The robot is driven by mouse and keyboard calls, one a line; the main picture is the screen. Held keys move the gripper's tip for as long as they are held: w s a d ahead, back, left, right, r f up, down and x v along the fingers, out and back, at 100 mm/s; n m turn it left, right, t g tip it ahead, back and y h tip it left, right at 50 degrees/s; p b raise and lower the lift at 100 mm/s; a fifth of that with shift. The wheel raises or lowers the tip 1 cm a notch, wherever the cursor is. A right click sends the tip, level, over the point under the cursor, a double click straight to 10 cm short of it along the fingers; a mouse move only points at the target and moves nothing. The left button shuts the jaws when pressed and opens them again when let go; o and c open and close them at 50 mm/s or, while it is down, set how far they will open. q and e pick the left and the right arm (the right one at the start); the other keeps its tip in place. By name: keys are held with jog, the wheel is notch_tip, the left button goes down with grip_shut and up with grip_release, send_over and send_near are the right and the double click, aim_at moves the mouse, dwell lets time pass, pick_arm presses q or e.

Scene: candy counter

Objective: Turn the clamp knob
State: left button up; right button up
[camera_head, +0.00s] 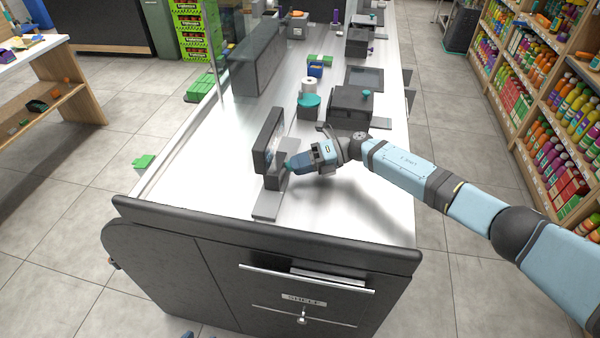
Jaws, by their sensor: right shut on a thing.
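A dark upright panel (267,138) stands on a grey base (267,207) near the front of the counter. My right gripper (289,166) reaches in from the right and is against the panel's right side, low down near its base. It is shut on a small teal piece there, which I take to be the clamp knob; the fingers hide most of it, and I cannot tell how far it is turned. My left gripper does not show.
The long counter (215,160) is clear left of the panel. Behind stand a teal-topped container (309,103) with a white roll (309,87) and a dark box-shaped machine (350,104). Stocked shelves (545,90) line the right.

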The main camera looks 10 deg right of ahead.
jog(key=shift+f+m+b, duration=0.25)
jog(key=shift+m+b, duration=0.05)
pick_arm(q)
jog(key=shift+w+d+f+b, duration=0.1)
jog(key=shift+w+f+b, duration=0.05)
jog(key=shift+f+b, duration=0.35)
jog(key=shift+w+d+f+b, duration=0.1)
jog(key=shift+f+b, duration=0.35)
jog(key=shift+b, duration=0.05)
pick_arm(e)
jog(key=shift+m+g+y, duration=0.3)
jog(key=shift+m+y, duration=0.4)
jog(key=shift+m, duration=0.5)
jog(key=shift+r, duration=0.1)
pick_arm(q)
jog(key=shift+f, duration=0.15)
pick_arm(e)
jog(key=o, duration=0.9)
jog(key=shift+d, duration=0.15)
